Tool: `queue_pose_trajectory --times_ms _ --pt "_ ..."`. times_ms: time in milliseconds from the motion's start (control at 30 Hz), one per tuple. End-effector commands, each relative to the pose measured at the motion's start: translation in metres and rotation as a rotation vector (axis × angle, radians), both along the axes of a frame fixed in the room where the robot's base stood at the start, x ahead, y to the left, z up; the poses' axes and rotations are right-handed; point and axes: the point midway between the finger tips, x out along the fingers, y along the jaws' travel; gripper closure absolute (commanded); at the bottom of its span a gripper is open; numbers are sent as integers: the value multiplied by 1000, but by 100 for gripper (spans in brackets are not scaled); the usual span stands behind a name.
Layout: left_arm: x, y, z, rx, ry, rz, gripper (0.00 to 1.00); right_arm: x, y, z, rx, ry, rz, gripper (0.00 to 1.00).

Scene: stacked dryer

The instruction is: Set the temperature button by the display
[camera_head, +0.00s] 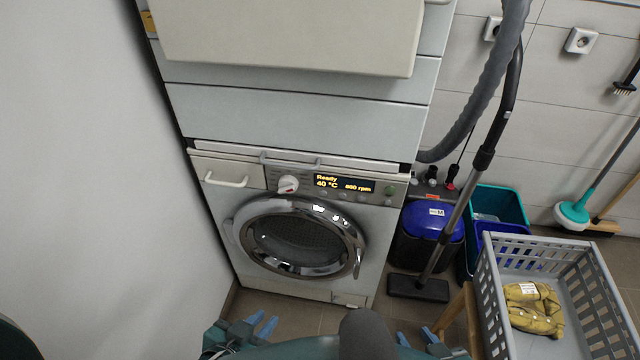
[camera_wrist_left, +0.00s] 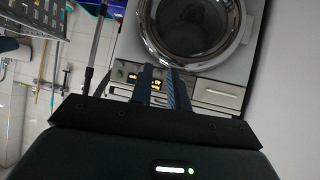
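The washing machine's lit display (camera_head: 344,184) reads "Ready", "40 °C" and "800 rpm". A row of small buttons (camera_head: 342,195) lies just below it; which one is for temperature is too small to read. My left gripper (camera_head: 261,322) is low at the bottom of the head view, in front of the machine and apart from the panel. Its blue fingers stand slightly apart and empty. In the left wrist view the display (camera_wrist_left: 130,76) shows upside down, partly hidden behind the fingers (camera_wrist_left: 160,72). My right gripper (camera_head: 416,338) is at the bottom edge, fingers apart and empty.
A white dial (camera_head: 288,184) sits left of the display, above the round glass door (camera_head: 300,240). A wall is left.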

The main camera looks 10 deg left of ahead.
Motion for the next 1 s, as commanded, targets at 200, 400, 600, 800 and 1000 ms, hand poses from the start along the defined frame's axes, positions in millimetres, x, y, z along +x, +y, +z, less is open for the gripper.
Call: queue_pose_trajectory --times_ms 200,400,600,800,1000 --pt "0 0 0 0 0 0 100 0 0 0 0 0 0 64" --pt "0 0 0 0 0 0 100 0 0 0 0 0 0 64" --pt "0 0 0 0 0 0 100 0 0 0 0 0 0 64" --pt "0 0 0 0 0 0 100 0 0 0 0 0 0 64" --pt "0 0 0 0 0 0 100 0 0 0 0 0 0 64"
